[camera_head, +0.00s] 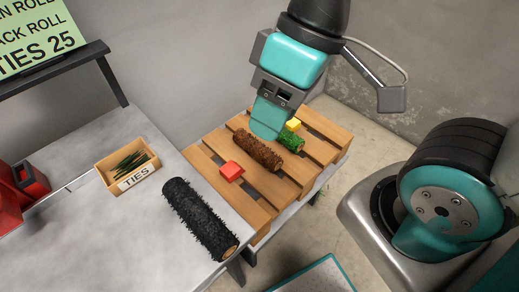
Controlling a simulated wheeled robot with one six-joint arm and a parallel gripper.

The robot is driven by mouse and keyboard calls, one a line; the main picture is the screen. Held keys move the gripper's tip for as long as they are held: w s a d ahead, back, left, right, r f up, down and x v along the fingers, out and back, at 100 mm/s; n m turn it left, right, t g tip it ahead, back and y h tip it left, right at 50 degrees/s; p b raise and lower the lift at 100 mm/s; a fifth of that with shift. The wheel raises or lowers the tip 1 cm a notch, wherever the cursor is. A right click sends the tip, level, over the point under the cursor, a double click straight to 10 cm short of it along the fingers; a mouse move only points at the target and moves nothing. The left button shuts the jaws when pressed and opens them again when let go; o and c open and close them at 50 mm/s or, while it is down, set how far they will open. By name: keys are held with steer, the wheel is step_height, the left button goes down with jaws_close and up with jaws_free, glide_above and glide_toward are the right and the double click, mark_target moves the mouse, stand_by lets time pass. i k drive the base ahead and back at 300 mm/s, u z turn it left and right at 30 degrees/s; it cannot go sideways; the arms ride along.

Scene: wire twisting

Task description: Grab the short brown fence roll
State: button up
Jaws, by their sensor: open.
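The short brown fence roll (257,150) lies on the wooden pallet, slanting from upper left to lower right. My gripper (268,125) points down from above, at the roll's upper right side. Its teal fingers overlap the roll and the green roll in the picture, and the fingertips partly hide what lies behind them. I cannot tell whether the fingers touch the brown roll. My gripper is open.
A green roll (291,141) and a yellow block (294,124) are close right of my gripper. A red block (231,170) sits on the pallet (256,213). A black roll (198,217) and a box of ties (128,170) lie on the grey table (110,235).

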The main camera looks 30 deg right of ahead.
mark_target(274, 162)
steer(key=k, duration=0.5)
steer(key=z, duration=2.05)
steer(key=i, duration=1.05)
steer(key=u, duration=3.15)
